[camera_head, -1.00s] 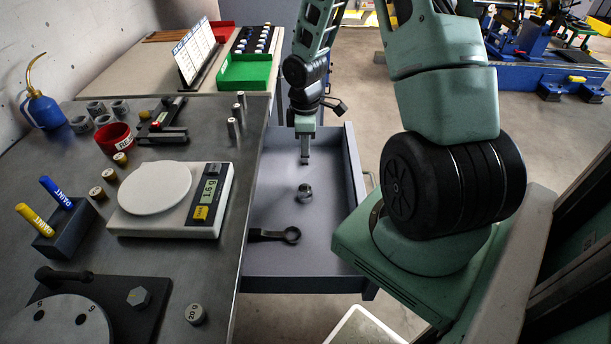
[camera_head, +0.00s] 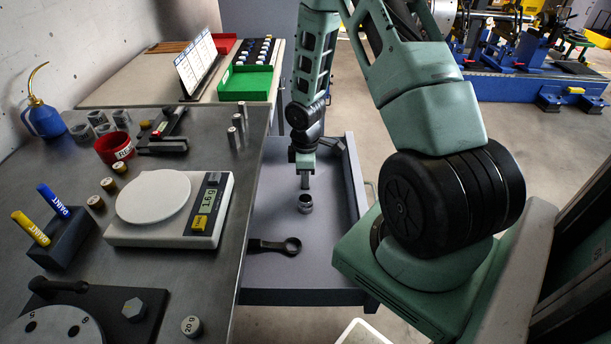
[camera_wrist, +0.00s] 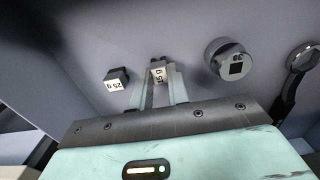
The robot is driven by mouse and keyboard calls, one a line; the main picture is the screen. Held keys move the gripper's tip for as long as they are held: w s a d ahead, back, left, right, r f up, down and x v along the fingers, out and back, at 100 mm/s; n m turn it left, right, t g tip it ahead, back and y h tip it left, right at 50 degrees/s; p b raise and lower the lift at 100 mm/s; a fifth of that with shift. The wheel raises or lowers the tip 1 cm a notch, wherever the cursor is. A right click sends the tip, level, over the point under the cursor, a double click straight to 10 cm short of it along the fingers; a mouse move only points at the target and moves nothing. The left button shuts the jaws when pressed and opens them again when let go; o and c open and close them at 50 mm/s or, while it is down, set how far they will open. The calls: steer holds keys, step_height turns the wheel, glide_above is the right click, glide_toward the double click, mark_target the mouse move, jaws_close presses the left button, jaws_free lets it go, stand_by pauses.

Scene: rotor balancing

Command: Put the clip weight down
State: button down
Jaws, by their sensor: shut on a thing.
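A small clip weight marked 15 g (camera_wrist: 158,72) is between the fingertips of my gripper (camera_wrist: 157,92) in the wrist view. My gripper, also in the head view (camera_head: 304,184), is shut on it and points down into the open grey drawer (camera_head: 351,185). I cannot tell whether the weight touches the drawer floor. A second clip weight, marked 25 g (camera_wrist: 116,79), lies in the drawer just left of my fingers in the wrist view; I cannot make it out in the head view.
A round metal piece (camera_head: 305,204) stands in the drawer close to my gripper, also in the wrist view (camera_wrist: 229,60). A dark ring wrench (camera_head: 275,246) lies nearer the drawer front. The metal bench left of it holds a scale (camera_head: 165,240) and a red bowl (camera_head: 115,148).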

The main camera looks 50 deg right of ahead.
steer(key=c, duration=1.3)
jaws_free()
steer(key=shift+c, duration=0.2)
step_height(320, 180, up, 12)
steer(key=p, duration=0.2)
steer(key=a+r, duration=0.5)
steer(key=a, duration=0.5)
steer(key=s+a+r, duration=0.4)
steer(key=a, duration=0.5)
steer(key=s+a+r, duration=0.3)
steer(key=s+a, duration=0.1)
steer(key=a, duration=0.5)
steer(key=s+a+r, duration=0.2)
steer(key=s+a, duration=0.4)
steer(key=s, duration=0.4)
steer(key=shift+s+r+m+y, duration=0.3)
steer(key=shift+s+r+m, duration=0.05)
steer(key=shift+r+m, duration=0.05)
